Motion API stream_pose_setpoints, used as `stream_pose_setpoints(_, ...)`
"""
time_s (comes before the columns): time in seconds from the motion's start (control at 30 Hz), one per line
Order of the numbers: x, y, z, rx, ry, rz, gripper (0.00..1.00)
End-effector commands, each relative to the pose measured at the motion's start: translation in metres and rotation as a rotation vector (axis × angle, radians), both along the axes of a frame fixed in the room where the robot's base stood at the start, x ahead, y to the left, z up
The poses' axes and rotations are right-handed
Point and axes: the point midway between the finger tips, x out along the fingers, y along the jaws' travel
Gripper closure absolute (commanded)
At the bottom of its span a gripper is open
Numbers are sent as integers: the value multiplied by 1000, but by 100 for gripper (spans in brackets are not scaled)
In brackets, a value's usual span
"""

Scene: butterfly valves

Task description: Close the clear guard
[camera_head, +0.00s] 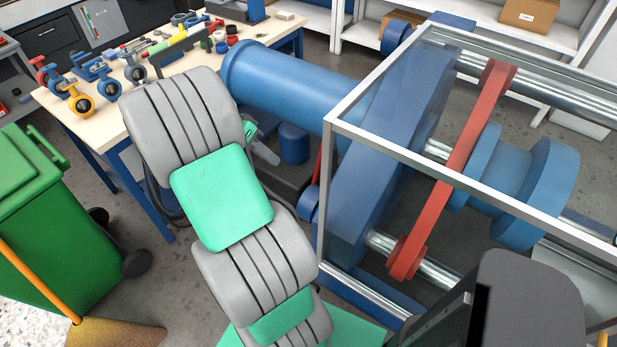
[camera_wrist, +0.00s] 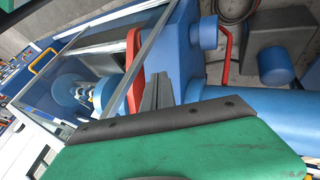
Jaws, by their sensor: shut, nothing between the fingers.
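The clear guard (camera_head: 378,78) is a grey metal frame with see-through panels. It stands over the blue machine at the right in the head view, around a red arm and a blue spool. It also shows at the upper left in the wrist view (camera_wrist: 146,57), with a yellow handle (camera_wrist: 42,61) on its far side. I cannot tell how far open it is. My gripper (camera_head: 265,153) is shut and empty, left of the guard and apart from it in the head view, partly hidden by my arm. Its grey fingers also show in the wrist view (camera_wrist: 157,92).
The machine's blue cylinder (camera_head: 285,85) lies left of the guard. A workbench (camera_head: 130,98) with several valves and tools stands at upper left. A green bin (camera_head: 35,195) and a broom (camera_head: 115,330) are at left. A dark panel (camera_head: 530,305) stands at lower right.

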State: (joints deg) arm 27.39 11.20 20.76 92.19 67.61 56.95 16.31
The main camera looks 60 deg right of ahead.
Motion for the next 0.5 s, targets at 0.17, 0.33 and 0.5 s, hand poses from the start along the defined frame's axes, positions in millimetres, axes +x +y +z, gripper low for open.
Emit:
stream_pose_setpoints(0.17,-15,-9,-11,-20,14,-62,100)
stream_pose_setpoints(0.33,-33,-19,-37,-20,15,-62,100)
stream_pose_setpoints(0.5,-52,-30,-66,-18,13,-61,100)
